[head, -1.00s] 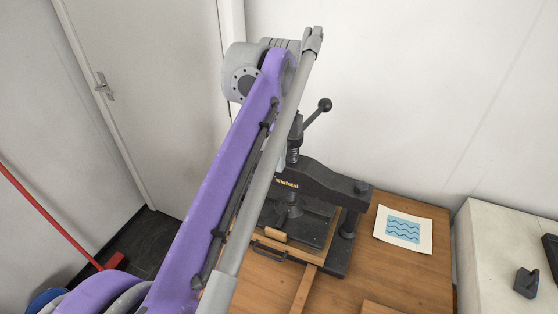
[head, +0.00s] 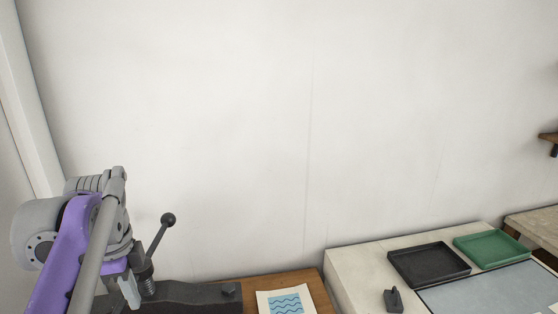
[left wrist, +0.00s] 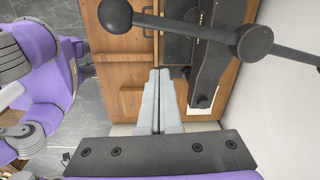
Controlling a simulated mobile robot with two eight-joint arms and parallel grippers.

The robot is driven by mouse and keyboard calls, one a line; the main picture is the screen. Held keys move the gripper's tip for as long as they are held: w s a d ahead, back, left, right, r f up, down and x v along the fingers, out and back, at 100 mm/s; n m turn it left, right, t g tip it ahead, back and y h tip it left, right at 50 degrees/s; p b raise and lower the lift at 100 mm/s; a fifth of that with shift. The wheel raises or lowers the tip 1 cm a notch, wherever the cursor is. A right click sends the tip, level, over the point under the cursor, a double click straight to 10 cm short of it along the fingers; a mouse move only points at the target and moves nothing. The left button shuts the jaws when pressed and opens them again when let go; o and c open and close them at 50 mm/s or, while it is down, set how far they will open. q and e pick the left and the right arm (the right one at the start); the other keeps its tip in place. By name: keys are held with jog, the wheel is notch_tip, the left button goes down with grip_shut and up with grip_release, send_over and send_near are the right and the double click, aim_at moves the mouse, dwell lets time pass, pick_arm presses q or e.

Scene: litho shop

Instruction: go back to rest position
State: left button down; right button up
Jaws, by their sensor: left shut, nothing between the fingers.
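My left gripper (head: 130,290) is at the lower left of the head view, on the purple arm, pointing down close to the black press (head: 190,294). In the left wrist view its two grey fingers (left wrist: 158,92) are together and empty. The press handle (left wrist: 210,30), with black knobs, lies across the top of that view, beyond the fingertips. The wooden table (left wrist: 130,60) shows below the fingers. My right gripper is not in view.
A print with blue waves (head: 285,302) lies on the wooden table (head: 305,284). To the right, a pale counter (head: 350,262) bears a black tray (head: 428,264), a green tray (head: 490,248) and a small dark tool (head: 393,299). The white wall behind is bare.

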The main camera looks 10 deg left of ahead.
pick_arm(q)
jog(key=s+d+f+n+t, duration=0.1)
jog(key=s+d+f+n, duration=0.2)
jog(key=f, duration=0.4)
jog(key=s+d+f+n+t, duration=0.2)
jog(key=s+d+f+n, duration=0.1)
jog(key=d+f+n, duration=0.3)
jog(key=s+d+f+n+t, duration=0.2)
jog(key=s+d+f+n, duration=0.1)
jog(key=f, duration=0.6)
jog(key=d+n, duration=0.1)
jog(key=d, duration=0.1)
jog(key=shift+s+d+f, duration=0.15)
jog(key=shift+d+f, duration=0.15)
jog(key=shift+f, duration=0.05)
dwell(5.2)
